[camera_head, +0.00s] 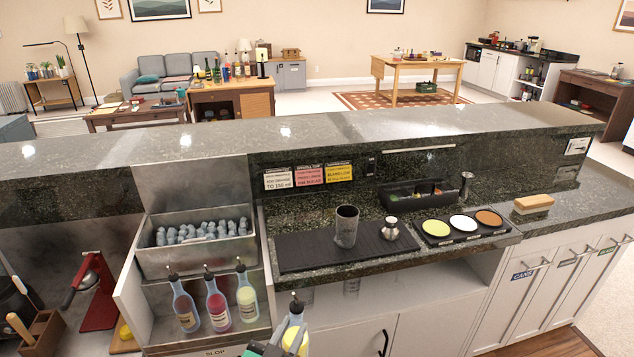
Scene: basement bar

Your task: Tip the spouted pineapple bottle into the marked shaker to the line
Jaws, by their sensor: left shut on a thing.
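The spouted bottle with yellow contents (295,338) is at the bottom edge, upright or nearly so, with a dark pour spout on top. My left gripper (272,345) is shut on it, in front of the counter; only a small part of the gripper shows. The bottle's lower part is cut off by the frame. The metal shaker (346,228) stands upright on the black bar mat (300,252), farther back and right of the held bottle. Its line and inside cannot be made out. My right gripper is not in view.
Several spouted bottles (217,300) stand in the steel rack, below an ice bin (195,232). A jigger (390,229), a tray with three coloured rounds (462,223) and a black caddy (416,195) are right of the shaker. Cards (308,175) hang behind.

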